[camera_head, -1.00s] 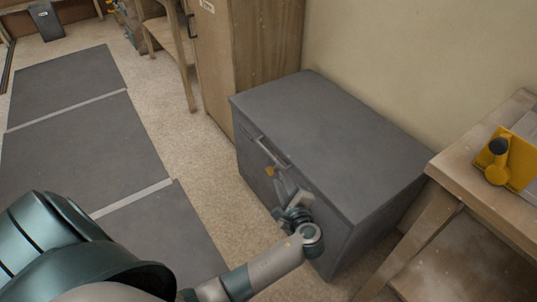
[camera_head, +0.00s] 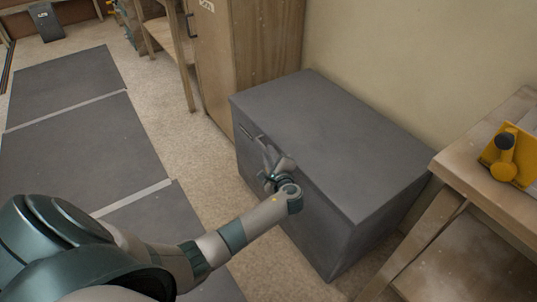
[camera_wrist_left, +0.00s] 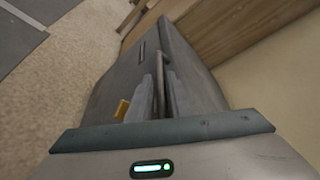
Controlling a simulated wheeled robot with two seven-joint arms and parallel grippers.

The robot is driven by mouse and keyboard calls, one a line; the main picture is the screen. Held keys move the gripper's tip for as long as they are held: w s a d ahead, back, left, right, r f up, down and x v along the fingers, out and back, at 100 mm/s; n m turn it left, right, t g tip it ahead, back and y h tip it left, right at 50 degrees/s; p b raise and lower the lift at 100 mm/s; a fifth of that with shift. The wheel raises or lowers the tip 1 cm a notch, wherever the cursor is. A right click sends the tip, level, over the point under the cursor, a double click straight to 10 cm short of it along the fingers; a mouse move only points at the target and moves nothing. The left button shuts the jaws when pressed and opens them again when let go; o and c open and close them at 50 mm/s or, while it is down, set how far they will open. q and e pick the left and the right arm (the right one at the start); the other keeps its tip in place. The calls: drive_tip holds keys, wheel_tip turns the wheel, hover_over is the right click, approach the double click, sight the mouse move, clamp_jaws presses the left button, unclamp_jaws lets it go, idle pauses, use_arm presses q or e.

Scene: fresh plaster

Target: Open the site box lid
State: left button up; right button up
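The site box (camera_head: 325,235) is a dark grey chest against the wall, and its flat lid (camera_head: 330,130) is down. A bar handle (camera_head: 255,140) is on its front face near the top; the bar (camera_wrist_left: 160,92) also shows in the left wrist view. My left gripper (camera_head: 268,158) is at the front of the box, close to the handle and partly covering it. In the left wrist view its two fingers (camera_wrist_left: 163,97) are apart, with the bar between them. Whether they touch the bar is unclear. My right gripper is out of view.
A wooden cabinet (camera_head: 250,45) stands beside the box's far end. A wooden table (camera_head: 485,170) with a yellow tool (camera_head: 510,158) is at the right. Dark mats (camera_head: 90,140) cover the floor at the left. A yellow tag (camera_wrist_left: 122,109) shows on the box front.

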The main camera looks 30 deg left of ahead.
use_arm(q)
drive_tip(key=shift+w+a+f, duration=0.15)
drive_tip(key=shift+w+a, duration=0.3)
drive_tip(key=shift+a, duration=0.1)
clamp_jaws()
